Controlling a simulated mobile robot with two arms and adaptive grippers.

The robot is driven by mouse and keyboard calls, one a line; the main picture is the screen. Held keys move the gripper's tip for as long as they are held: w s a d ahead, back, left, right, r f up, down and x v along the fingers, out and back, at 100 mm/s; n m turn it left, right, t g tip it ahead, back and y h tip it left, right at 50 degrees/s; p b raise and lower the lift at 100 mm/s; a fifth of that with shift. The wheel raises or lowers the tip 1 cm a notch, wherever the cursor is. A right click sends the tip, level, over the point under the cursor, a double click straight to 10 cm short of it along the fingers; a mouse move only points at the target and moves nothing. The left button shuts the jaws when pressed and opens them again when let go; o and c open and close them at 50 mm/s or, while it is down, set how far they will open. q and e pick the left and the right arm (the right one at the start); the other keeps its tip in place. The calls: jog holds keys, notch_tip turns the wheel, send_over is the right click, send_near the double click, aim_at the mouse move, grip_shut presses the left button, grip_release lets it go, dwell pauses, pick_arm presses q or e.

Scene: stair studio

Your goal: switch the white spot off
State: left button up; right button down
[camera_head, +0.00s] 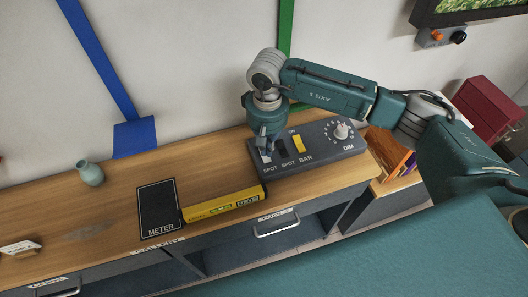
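A dark grey switch panel (318,159) sits on the wooden counter. It carries a white rocker (266,156) labelled SPOT, a black rocker (282,147) labelled SPOT, a yellow rocker (299,144) labelled BAR, and a pale DIM dial (341,131). My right gripper (265,148) points down at the panel's left end, right over the white rocker and partly covering it. I cannot tell whether it touches the rocker. Its fingers look close together, but their gap is not clear. My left gripper is out of view.
A yellow meter (222,203) lies in front of the panel, beside a black METER plate (159,208). A small green vase (90,172) stands at the left. Drawers with handles (277,229) are below the counter. A red box (487,106) and a wall box with knobs (441,36) are at right.

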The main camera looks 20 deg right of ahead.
aim_at(266, 158)
jog(key=shift+r+p, duration=0.7)
jog(key=shift+r, duration=1.8)
